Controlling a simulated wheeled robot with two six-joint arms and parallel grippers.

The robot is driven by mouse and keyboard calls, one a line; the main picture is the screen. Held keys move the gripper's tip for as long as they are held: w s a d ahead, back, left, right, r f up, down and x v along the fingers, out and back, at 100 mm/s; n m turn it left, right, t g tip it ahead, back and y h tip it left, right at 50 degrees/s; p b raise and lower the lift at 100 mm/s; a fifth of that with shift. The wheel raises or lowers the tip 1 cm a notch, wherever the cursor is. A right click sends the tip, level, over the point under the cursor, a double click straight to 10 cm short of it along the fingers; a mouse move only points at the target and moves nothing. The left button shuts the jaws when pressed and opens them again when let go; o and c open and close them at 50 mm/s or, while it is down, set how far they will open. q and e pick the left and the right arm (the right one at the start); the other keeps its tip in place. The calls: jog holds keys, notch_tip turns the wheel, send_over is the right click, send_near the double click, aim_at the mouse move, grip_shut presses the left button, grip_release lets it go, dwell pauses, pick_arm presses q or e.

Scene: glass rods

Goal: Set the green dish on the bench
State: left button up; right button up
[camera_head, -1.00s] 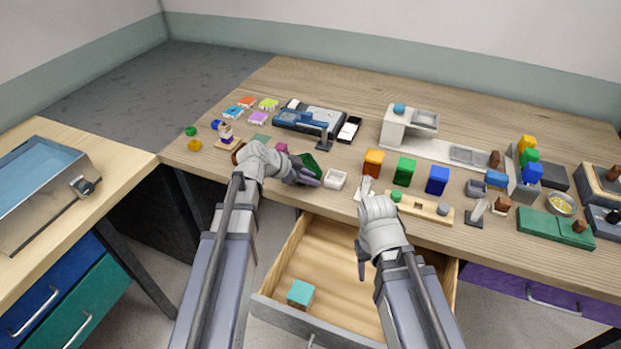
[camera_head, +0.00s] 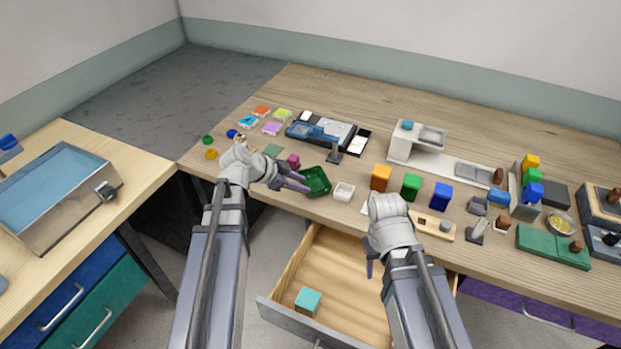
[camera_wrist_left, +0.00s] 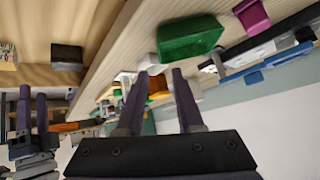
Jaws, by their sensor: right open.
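The green dish (camera_head: 315,181) sits upright on the bench (camera_head: 330,213) near its front edge, left of a small white dish. It also shows in the left wrist view (camera_wrist_left: 190,38), beyond and above the fingers. My left gripper (camera_head: 303,181) is just left of the dish. Its two fingers stand apart with nothing between them in the wrist view (camera_wrist_left: 158,80). My right gripper (camera_head: 370,258) is open, hanging over the open drawer; its fingers are partly hidden by its own hand.
An open drawer (camera_head: 268,305) with a teal-topped block (camera_head: 307,301) juts out below the bench. Around the green dish are the white dish (camera_head: 344,191), a magenta block (camera_head: 293,161) and a dark stand (camera_head: 334,154). Orange, green and blue blocks stand further right.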

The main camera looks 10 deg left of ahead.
pick_arm(q)
jog(key=s+d+f+n+g+y, duration=0.2)
jog(key=s+d, duration=0.4)
jog(key=s, duration=0.3)
jog(key=s+d+f+n+g+y, duration=0.3)
jog(key=s+d+n+y, duration=0.3)
jog(key=s, duration=0.3)
jog(key=shift+d+g+p, duration=0.4)
jog(key=shift+d+g, duration=0.1)
jog(key=shift+g, duration=0.4)
